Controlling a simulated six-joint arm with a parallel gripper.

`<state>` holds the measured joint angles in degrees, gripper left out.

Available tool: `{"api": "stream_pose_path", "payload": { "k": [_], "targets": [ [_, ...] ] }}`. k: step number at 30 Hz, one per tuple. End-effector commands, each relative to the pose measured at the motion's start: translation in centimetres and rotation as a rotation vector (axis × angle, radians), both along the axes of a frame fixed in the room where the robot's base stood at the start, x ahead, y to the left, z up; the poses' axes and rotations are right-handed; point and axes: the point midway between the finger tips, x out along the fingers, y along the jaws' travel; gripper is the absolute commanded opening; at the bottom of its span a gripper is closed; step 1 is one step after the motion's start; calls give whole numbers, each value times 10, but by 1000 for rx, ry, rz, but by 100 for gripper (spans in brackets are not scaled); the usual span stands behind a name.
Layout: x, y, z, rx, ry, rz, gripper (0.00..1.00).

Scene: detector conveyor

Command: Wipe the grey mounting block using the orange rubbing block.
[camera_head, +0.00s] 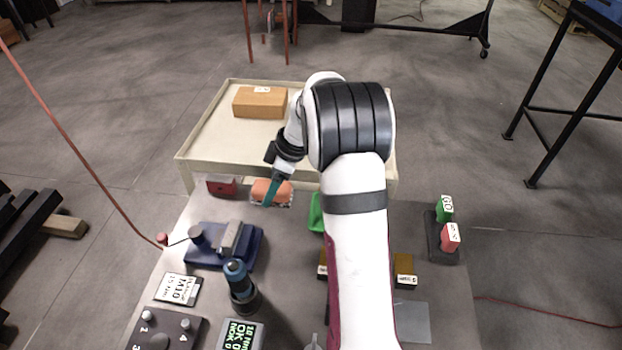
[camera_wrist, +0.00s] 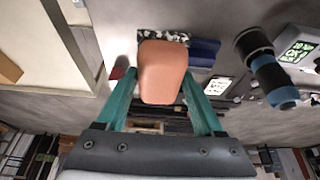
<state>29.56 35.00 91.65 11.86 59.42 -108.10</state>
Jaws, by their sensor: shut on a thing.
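The orange rubbing block (camera_head: 272,187) is between the teal fingers of my gripper (camera_head: 270,197), near the far edge of the bench. In the wrist view the orange rubbing block (camera_wrist: 162,72) fills the gap between the fingertips of my gripper (camera_wrist: 160,80), which is shut on it. A black-and-white speckled piece (camera_head: 286,201) shows right by the block; I cannot tell whether they touch. The grey mounting block (camera_head: 232,238) appears to be the light grey piece in the blue fixture (camera_head: 252,256), nearer and left of my gripper, apart from the orange block.
A blue-and-black upright tool (camera_head: 238,283) stands in front of the fixture. A red block (camera_head: 221,186) is left of my gripper, and a green piece (camera_head: 316,213) is right. A cream cart (camera_head: 205,149) with a cardboard box (camera_head: 260,103) stands beyond the bench.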

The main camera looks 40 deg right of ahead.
Motion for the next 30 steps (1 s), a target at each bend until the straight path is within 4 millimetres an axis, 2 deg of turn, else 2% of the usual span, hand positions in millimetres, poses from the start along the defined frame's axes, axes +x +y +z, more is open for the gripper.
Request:
{"api": "stream_pose_path", "payload": {
  "k": [1,3,6,9,12,17,30],
  "targets": [
    [2,27,5,-1,-1,10,25],
    [3,63,10,-1,-2,9,25],
    [-1,105,15,3,-4,5,25],
    [-6,129,18,5,-7,1,25],
    [-8,138,19,7,-8,-4,25],
    [-8,139,14,6,-6,-5,25],
    [-8,138,-23,8,-5,-6,25]
  ]
}}
